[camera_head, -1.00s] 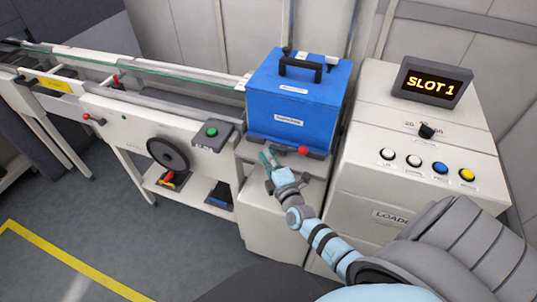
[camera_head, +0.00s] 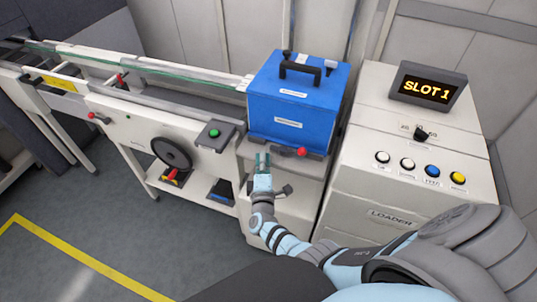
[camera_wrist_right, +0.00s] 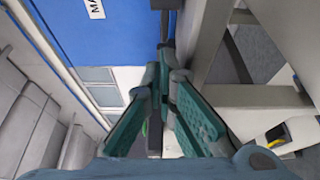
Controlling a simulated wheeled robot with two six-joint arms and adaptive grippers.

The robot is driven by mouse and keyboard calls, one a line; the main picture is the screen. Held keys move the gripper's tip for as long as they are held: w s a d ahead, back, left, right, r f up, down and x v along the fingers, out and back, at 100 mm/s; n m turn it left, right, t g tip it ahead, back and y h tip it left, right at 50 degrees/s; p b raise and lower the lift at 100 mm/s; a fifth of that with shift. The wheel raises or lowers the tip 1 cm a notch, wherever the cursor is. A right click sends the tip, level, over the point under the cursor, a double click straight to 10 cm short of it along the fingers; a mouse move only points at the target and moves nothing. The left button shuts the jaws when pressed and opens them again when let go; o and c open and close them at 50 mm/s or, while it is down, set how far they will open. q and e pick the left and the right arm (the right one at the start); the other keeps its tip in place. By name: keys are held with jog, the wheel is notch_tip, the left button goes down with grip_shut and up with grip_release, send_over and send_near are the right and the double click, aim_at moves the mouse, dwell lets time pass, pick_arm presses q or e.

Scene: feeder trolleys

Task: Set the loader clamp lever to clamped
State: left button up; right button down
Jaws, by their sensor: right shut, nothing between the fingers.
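The clamp lever (camera_head: 284,151) is a dark bar with a red ball knob (camera_head: 301,152) at its right end, on the ledge at the foot of the blue magazine box (camera_head: 288,100). The bar lies roughly sideways along the box's front. My right gripper (camera_head: 262,157) is shut and empty, at the left end of the lever, in front of the box. I cannot tell whether it touches the bar. In the right wrist view its green fingers (camera_wrist_right: 164,70) are together below the blue box (camera_wrist_right: 125,25); the red knob does not show there. My left gripper is out of view.
The loader cabinet (camera_head: 400,190) with several buttons and a SLOT 1 display (camera_head: 428,90) stands to the right. The conveyor (camera_head: 130,110) with a handwheel (camera_head: 171,153) and a green button (camera_head: 213,133) is to the left. Floor at lower left is clear.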

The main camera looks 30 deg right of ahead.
jog(key=s+d+p+v, duration=0.1)
jog(key=p+v, duration=0.4)
jog(key=v, duration=0.6)
jog(key=shift+d, duration=0.35)
jog(key=shift+s+r, duration=0.15)
